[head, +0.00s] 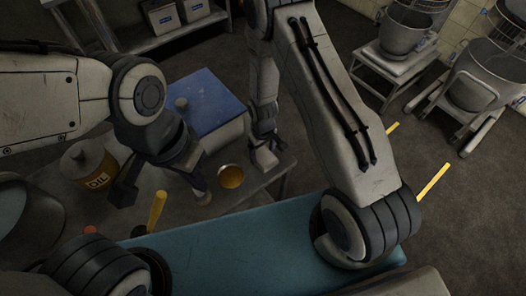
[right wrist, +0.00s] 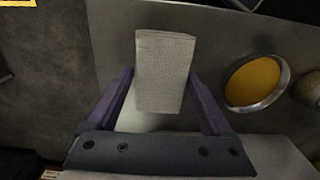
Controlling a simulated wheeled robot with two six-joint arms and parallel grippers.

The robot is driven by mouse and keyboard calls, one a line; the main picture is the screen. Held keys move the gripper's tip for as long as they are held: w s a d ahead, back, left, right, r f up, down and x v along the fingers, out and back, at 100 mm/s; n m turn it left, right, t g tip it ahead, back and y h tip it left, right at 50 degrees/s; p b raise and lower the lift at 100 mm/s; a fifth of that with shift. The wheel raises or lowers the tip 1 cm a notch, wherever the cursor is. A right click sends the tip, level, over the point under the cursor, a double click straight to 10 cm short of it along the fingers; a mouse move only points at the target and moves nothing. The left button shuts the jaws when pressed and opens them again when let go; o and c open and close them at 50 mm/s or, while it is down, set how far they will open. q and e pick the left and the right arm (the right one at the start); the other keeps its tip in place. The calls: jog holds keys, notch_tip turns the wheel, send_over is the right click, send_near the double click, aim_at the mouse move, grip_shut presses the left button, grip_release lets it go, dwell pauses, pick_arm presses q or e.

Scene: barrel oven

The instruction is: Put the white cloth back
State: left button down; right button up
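The white cloth (right wrist: 165,70) is a pale, folded block between the two purple fingers of my right gripper (right wrist: 162,75) in the right wrist view. The fingertips appear to touch its two sides, so the gripper looks shut on it. In the head view my right gripper (head: 264,146) points down at the right end of the work table, with the cloth (head: 266,159) at its tips. Whether the cloth touches the table is unclear. My left gripper (head: 162,193) is spread open over the table, its fingers wide apart, apparently empty.
A bowl with yellow contents (head: 230,177) stands left of the cloth. A blue-topped box (head: 200,103), an oil can (head: 90,165) and a yellow handle (head: 157,208) are also at the table. A teal surface (head: 250,250) lies in front. Mixers stand at the far right.

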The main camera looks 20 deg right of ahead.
aim_at(262, 154)
jog(key=shift+o, duration=0.4)
jog(key=shift+r, duration=0.45)
notch_tip(262, 154, up, 11)
jog(key=b, duration=0.2)
jog(key=s+a+r+n, duration=0.1)
jog(key=s+a+r, duration=0.6)
jog(key=r, duration=0.4)
jog(key=s+r+n+y, duration=0.1)
jog(key=s+r, duration=0.5)
jog(key=s, duration=0.7)
jog(key=shift+s+a+r+n, duration=0.2)
jog(key=shift+s+a+n, duration=0.1)
jog(key=shift+a+n, duration=0.15)
